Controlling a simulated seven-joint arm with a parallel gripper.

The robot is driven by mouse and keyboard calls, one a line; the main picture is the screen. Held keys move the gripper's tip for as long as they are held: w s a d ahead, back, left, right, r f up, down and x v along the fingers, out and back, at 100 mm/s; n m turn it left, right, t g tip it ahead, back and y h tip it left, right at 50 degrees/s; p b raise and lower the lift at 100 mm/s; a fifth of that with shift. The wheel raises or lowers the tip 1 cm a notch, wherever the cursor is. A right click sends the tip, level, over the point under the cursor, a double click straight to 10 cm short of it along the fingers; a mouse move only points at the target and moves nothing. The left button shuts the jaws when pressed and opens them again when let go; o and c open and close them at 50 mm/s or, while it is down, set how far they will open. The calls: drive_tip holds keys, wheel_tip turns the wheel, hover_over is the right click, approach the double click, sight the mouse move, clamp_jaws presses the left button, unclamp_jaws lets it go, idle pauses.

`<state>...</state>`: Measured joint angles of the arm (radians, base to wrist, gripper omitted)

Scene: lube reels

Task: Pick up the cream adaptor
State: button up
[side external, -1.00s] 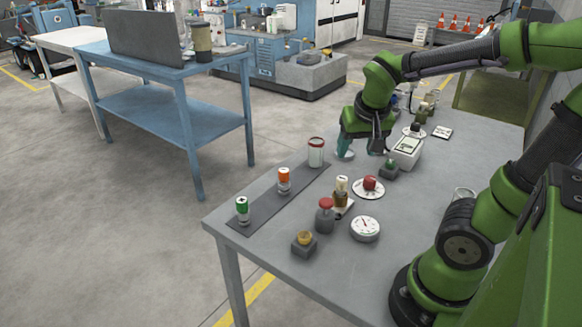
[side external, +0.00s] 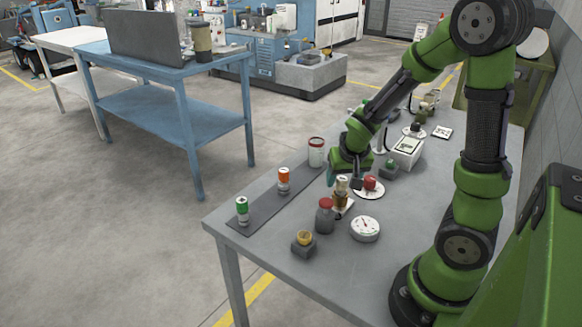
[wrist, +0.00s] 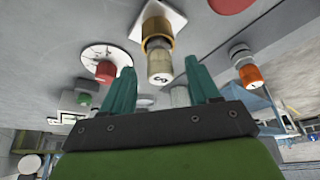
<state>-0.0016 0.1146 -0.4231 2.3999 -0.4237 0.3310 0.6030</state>
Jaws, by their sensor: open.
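The cream adaptor (side external: 341,183) is a small cream cylinder standing on a brown-gold fitting above a white plate (side external: 346,206). In the wrist view the cream adaptor (wrist: 160,66) shows a dark mark on its end and lies in line with the gap between my fingertips. The gold ring (wrist: 157,28) and white square plate (wrist: 172,14) are behind it. My gripper (side external: 345,181) is open and empty, close to the adaptor, with teal fingers apart in the wrist view (wrist: 159,72). I cannot tell whether a finger touches it.
A red knob on a white disc (side external: 370,184) stands close to the right.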

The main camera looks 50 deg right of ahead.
drive_tip(key=shift+x, duration=1.05)
clamp_jaws()
